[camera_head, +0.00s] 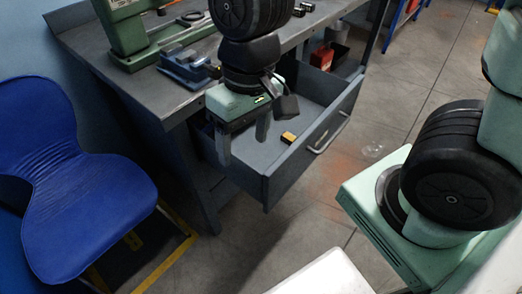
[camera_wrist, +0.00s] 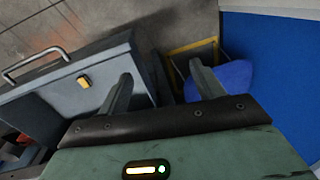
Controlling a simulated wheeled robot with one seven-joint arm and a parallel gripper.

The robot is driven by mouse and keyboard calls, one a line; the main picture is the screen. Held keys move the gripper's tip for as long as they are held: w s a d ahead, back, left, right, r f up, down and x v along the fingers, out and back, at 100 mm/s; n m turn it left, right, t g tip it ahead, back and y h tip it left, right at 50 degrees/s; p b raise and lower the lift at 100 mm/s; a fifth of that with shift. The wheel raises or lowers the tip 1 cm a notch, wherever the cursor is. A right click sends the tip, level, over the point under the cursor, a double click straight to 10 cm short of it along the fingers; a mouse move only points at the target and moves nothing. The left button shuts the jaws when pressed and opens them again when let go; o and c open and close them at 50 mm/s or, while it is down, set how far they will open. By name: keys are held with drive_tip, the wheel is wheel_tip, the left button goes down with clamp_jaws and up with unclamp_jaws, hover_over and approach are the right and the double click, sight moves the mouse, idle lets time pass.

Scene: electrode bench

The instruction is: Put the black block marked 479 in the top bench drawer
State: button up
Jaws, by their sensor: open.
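The bench drawer (camera_head: 268,190) is pulled open, and its floor and walls show; it also shows in the wrist view (camera_wrist: 50,110). A small black block with a yellow-orange face (camera_head: 288,138) lies on the drawer floor near the front wall. In the wrist view this block (camera_wrist: 84,82) lies left of my fingers; its marking is too small to read. My gripper (camera_head: 243,140) is over the near left end of the drawer, pointing down. Its fingers (camera_wrist: 160,75) are apart with nothing between them, clear of the block.
The bench top (camera_head: 90,45) holds a green machine (camera_head: 125,30) and a blue vise-like tool (camera_head: 188,70). A blue chair (camera_head: 85,180) stands at left. The floor right of the drawer is mostly clear.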

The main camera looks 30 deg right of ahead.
drive_tip(key=s+r+n, duration=0.2)
drive_tip(key=s+n, duration=0.2)
drive_tip(key=s, duration=0.2)
drive_tip(key=shift+a+n+t+h, duration=0.15)
drive_tip(key=shift+n+t+h, duration=0.15)
drive_tip(key=shift+h, duration=0.1)
drive_tip(key=shift+w, duration=0.1)
wheel_tip(320, 180, up, 8)
drive_tip(key=p, duration=0.8)
drive_tip(key=shift+r, duration=0.1)
drive_tip(key=shift+c, duration=0.4)
